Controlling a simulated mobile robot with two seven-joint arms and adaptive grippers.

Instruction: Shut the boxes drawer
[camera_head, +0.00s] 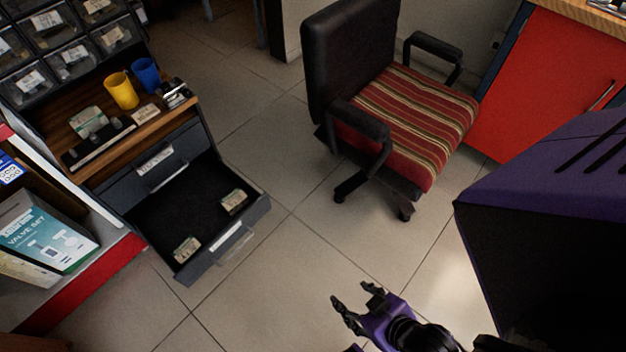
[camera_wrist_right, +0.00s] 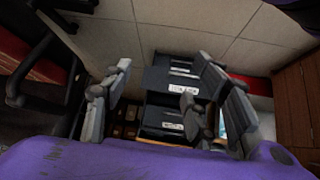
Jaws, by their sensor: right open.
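The boxes drawer (camera_head: 170,205) is pulled out low on the dark cabinet at the left of the head view. Two small labelled boxes lie in it, one near the right side (camera_head: 233,201) and one near the front left corner (camera_head: 186,249). A clear handle (camera_head: 235,245) is on its front. My right gripper (camera_head: 355,297) is open and empty, to the right of the drawer and apart from it. In the right wrist view, the dark drawer cabinet (camera_wrist_right: 165,112) shows between and beyond the spread fingers (camera_wrist_right: 158,82). My left gripper is not in view.
A closed drawer (camera_head: 155,170) is above the open one. Yellow (camera_head: 121,91) and blue (camera_head: 146,72) cups stand on the wooden top. A striped chair (camera_head: 415,120) stands at centre right, before a red cabinet (camera_head: 540,90). Tiled floor (camera_head: 285,260) is clear between drawer and gripper.

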